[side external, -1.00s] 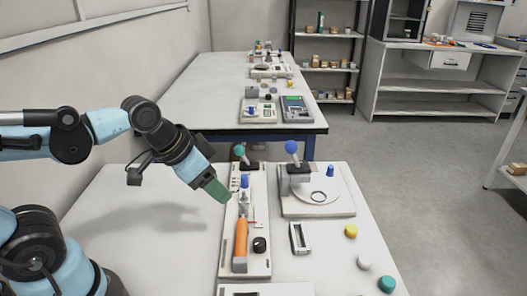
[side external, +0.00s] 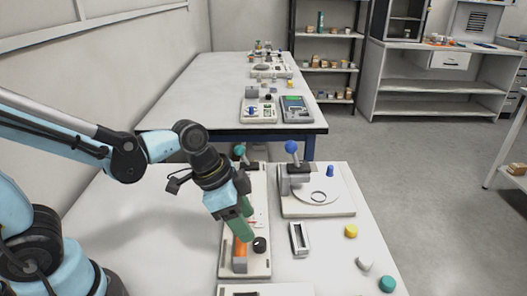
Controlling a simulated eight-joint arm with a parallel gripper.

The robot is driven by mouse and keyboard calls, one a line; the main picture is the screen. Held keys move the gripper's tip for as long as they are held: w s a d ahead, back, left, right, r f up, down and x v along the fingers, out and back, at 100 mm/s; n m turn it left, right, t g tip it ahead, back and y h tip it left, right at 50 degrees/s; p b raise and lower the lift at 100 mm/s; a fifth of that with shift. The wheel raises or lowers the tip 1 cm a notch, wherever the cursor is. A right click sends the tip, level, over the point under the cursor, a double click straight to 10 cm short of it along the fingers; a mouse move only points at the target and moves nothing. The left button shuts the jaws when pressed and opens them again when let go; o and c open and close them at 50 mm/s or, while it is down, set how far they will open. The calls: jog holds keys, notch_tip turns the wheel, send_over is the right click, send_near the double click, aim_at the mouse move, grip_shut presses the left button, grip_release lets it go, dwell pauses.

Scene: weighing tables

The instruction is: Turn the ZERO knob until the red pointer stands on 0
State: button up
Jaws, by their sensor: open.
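A long white instrument panel (side external: 258,268) lies on the near table. A black knob (side external: 260,244) stands on its right side; I take it for the ZERO knob, though no label is readable. A small red mark (side external: 258,223), probably the pointer, shows just above the knob; its reading is too small to tell. My gripper (side external: 246,219), with green fingers, is open over the panel, just up and left of the black knob and apart from it. My gripper hides the panel's middle, and the orange part (side external: 240,247) shows only at its lower end.
A white base with a round plate (side external: 325,209) and a blue-knobbed lever (side external: 291,147) stands to the right. A small framed block (side external: 299,238) and yellow (side external: 351,231), white (side external: 365,263) and green (side external: 387,284) pieces lie right of the panel. The table's left side is clear.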

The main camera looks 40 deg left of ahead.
aim_at(259, 242)
jog(key=shift+x, duration=3.2)
jog(key=shift+c, duration=0.3)
jog(key=c, duration=1)
